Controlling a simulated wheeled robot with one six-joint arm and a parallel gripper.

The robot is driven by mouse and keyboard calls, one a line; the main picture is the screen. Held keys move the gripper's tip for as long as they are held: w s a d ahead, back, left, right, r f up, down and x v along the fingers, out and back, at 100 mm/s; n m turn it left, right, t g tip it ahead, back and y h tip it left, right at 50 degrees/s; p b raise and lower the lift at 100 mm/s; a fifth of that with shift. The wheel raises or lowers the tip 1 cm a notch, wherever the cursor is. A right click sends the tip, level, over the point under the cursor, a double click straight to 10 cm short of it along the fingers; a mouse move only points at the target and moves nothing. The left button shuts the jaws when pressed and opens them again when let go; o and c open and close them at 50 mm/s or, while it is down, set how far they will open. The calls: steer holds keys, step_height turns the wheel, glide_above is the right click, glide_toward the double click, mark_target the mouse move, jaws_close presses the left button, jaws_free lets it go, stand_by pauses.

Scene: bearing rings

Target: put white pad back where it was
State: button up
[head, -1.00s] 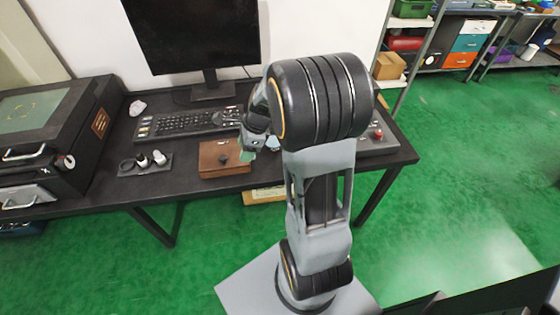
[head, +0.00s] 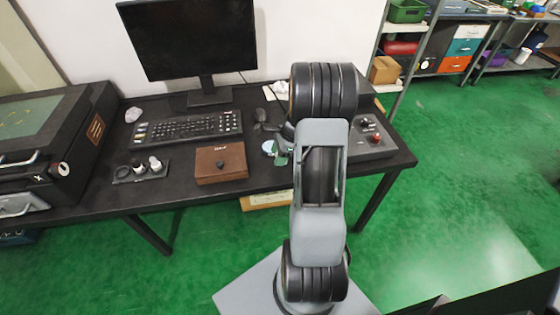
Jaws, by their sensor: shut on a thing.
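My gripper (head: 282,152) is low over the desk, right of the brown wooden box, in front of my upper arm. Its fingers look greenish and small. A small dark tray (head: 126,180) at the left holds a dark ring and white-topped pieces (head: 155,163).
The brown box (head: 208,177) stands at the desk's front edge. Behind it are a keyboard (head: 190,127), a dark mouse (head: 260,115) and a monitor (head: 190,40). A control panel with a red knob (head: 376,138) is at the right. A black machine (head: 40,150) fills the left end.

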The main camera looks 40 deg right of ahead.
steer(key=shift+d+f, duration=0.15)
steer(key=shift+f, duration=0.8)
steer(key=shift+d+f, duration=0.1)
steer(key=shift+f, duration=0.8)
steer(key=shift+f, duration=0.15)
steer(key=o, duration=1)
steer(key=shift+c, duration=0.2)
steer(key=v, duration=1.2)
steer(key=s+a+r+n+h, duration=0.1)
steer(key=a+r+n, duration=0.3)
steer(key=a+n, duration=0.25)
steer(key=s+a+r+n+h, duration=0.1)
steer(key=a+r+n, duration=0.2)
steer(key=a+n, duration=0.35)
steer(key=s+a+r+n+t+h, duration=0.1)
steer(key=s+a+r+n+h, duration=0.1)
steer(key=s+a+n, duration=0.6)
steer(key=a+n, duration=0.2)
steer(key=a, duration=0.1)
steer(key=shift+s+r+p, duration=0.25)
steer(key=shift+p, duration=0.1)
steer(key=shift+a, duration=0.15)
